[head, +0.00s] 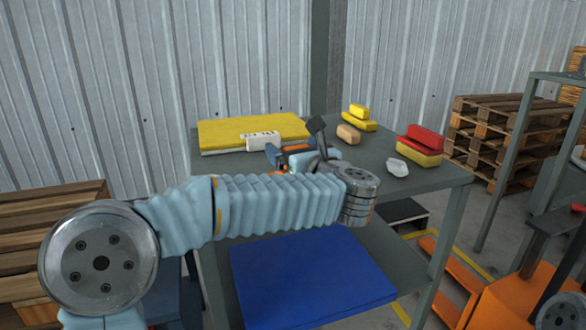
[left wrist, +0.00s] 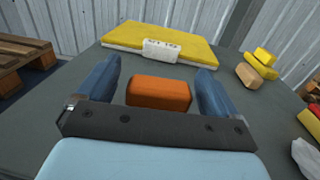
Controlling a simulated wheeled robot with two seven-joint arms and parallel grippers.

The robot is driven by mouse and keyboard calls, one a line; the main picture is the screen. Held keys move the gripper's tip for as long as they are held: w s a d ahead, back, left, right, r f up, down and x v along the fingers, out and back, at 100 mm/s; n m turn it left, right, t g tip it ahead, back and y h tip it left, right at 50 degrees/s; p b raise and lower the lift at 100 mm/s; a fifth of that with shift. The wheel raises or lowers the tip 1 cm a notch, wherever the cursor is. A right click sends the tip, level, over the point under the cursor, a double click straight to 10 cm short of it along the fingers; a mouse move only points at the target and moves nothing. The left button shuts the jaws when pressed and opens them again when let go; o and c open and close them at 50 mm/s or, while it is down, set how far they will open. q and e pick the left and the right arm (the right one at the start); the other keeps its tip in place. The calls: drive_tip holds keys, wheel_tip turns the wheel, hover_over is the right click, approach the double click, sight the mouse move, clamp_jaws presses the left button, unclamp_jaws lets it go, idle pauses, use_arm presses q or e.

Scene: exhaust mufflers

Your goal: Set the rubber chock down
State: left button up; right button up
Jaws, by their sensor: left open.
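An orange block, which looks like the rubber chock, lies on the grey table in the left wrist view (left wrist: 158,94). A small part of it shows in the head view (head: 297,147); my arm hides much of it. My left gripper (left wrist: 158,72) is open, its blue fingers on either side of the block with a gap at each side. In the head view, my left gripper (head: 290,156) is low over the table, partly hidden by its own wrist. My right gripper is not in view.
A yellow-topped pad (head: 240,130) with a white label block (head: 263,141) at its front lies behind. Yellow blocks (head: 359,122), a tan block (head: 348,134), a red block (head: 426,136) and a pale lump (head: 397,167) stand right. A blue sheet (head: 310,275) lies below.

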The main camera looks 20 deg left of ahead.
use_arm(q)
drive_tip(key=shift+x, duration=1)
drive_tip(key=shift+c, duration=0.4)
drive_tip(key=c, duration=1.6)
